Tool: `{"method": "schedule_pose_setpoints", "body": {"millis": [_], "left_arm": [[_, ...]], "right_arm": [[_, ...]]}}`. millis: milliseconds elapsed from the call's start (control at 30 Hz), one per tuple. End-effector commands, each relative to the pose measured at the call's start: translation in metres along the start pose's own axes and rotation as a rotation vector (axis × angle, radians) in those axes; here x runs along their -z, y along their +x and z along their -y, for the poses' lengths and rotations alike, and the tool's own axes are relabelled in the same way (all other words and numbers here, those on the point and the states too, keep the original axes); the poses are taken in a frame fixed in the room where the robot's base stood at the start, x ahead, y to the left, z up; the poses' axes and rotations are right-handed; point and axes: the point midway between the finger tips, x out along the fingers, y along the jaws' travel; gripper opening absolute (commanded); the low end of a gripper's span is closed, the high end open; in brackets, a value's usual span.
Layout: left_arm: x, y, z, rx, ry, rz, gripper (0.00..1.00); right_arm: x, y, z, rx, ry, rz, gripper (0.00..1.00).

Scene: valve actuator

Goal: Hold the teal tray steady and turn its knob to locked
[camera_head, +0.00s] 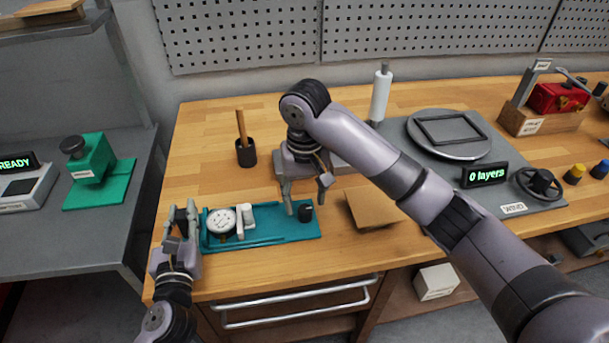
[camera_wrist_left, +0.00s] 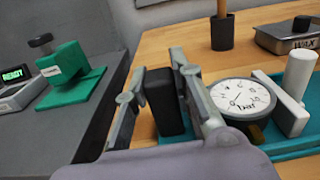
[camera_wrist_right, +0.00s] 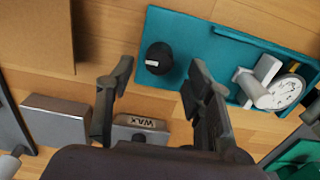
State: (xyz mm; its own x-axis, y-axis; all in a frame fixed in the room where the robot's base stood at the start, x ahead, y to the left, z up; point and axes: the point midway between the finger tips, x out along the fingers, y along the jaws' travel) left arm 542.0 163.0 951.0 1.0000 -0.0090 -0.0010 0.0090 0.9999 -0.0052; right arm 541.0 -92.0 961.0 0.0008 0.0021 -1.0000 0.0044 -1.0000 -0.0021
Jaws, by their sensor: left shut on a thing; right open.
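The teal tray (camera_head: 272,224) lies near the bench's front edge. It carries a white dial gauge (camera_head: 222,221), a white cylindrical part and, at its right end, a round black knob (camera_head: 305,212). My left gripper (camera_head: 181,207) is shut on a black upright block (camera_wrist_left: 166,103) at the tray's left end. My right gripper (camera_head: 306,194) is open and empty above the knob. In the right wrist view the knob (camera_wrist_right: 158,58) shows between and beyond the spread fingers, apart from them, with a small white mark whose text is unreadable.
A brown flat board (camera_head: 372,209) lies right of the tray. A tin labelled WAX (camera_wrist_right: 140,126) sits behind the tray, under my right gripper. A black cup with a stick (camera_head: 246,152) stands behind. A green press (camera_head: 90,160) is on the left grey table.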

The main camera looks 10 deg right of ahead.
Motion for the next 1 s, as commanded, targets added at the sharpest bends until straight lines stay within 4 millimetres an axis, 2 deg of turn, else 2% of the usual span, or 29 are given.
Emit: {"method": "schedule_pose_setpoints", "body": {"millis": [33, 200, 400, 600, 900, 933, 1000], "left_arm": [[-0.001, 0.0, 0.0, -0.001, 0.0, 0.001, 0.0], [0.0, 0.0, -0.001, -0.001, 0.0, 0.001, 0.0], [0.0, 0.0, -0.001, -0.002, 0.001, 0.001, 0.0], [-0.001, 0.0, -0.001, -0.002, 0.001, 0.001, 0.0], [-0.001, 0.0, -0.001, -0.002, 0.001, 0.001, 0.0], [-0.001, 0.0, -0.001, -0.002, 0.001, 0.001, 0.23], [-0.001, 0.0, -0.001, -0.002, 0.001, 0.001, 0.27]], "right_arm": [[0.002, -0.014, -0.001, -0.002, -0.001, -0.009, 0.48], [0.002, -0.05, -0.001, -0.002, -0.001, -0.007, 0.48], [0.001, -0.078, 0.0, -0.001, 0.0, -0.003, 0.48], [0.0, -0.087, 0.0, -0.001, 0.0, 0.0, 0.48], [0.0, -0.087, 0.0, 0.0, 0.0, 0.0, 0.48], [0.0, -0.087, 0.0, 0.0, 0.0, 0.0, 0.48], [0.0, -0.087, 0.0, 0.0, 0.0, 0.0, 0.48]]}}
